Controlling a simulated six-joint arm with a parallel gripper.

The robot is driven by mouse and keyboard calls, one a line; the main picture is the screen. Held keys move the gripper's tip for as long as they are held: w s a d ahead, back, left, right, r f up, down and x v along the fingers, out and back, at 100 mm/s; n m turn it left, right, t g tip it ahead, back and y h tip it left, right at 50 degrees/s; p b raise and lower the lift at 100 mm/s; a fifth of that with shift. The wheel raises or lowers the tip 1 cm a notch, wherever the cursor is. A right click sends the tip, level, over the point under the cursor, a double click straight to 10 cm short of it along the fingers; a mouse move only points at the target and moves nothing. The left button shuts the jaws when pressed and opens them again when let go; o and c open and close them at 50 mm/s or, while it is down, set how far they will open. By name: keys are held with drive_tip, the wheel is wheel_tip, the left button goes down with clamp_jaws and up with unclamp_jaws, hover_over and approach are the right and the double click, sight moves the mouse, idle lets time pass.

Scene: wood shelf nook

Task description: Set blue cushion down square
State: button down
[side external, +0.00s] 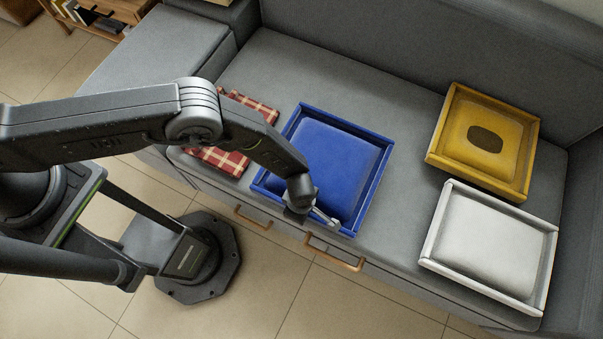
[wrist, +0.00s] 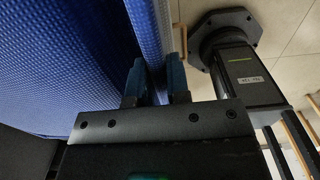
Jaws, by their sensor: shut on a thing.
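The blue cushion (side external: 335,165) lies on the grey sofa seat, near its middle, with a raised blue rim around a padded centre. In the side external view it is turned at an angle in the picture. My gripper (side external: 318,213) is at its front edge and hides a little of that rim. In the wrist view the blue cushion (wrist: 60,60) fills the left side, and my gripper (wrist: 158,80) is shut on its edge, one finger on each side. Whether the cushion's underside touches the seat everywhere, I cannot tell.
A yellow cushion (side external: 508,147) with a dark oval and a white cushion (side external: 487,240) lie to the right. A red plaid cloth (side external: 222,161) lies to the left, partly behind my arm. Drawer handles (side external: 334,254) jut from the sofa front. Bare seat (side external: 400,190) lies between blue and white.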

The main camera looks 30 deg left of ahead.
drive_tip(key=shift+w+f, duration=0.1)
drive_tip(key=shift+f, duration=0.3)
drive_tip(key=c, duration=1.1)
unclamp_jaws()
drive_tip(key=shift+f, duration=0.15)
wheel_tip(320, 180, up, 12)
drive_tip(key=shift+r, duration=0.2)
